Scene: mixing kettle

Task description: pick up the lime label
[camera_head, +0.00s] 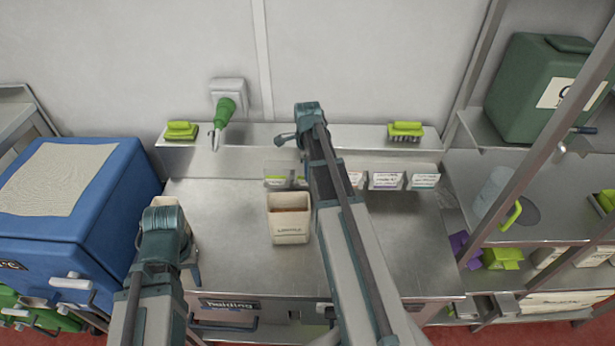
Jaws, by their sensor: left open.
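A row of small labels stands in a clear holder along the back of the steel counter.
A cream container (290,222) with brown contents stands mid-counter. Green brushes (181,130) (406,130) sit on the back ledge (345,133). A blue bin (75,205) is left; a metal post bounds the right. The counter's right is clear.

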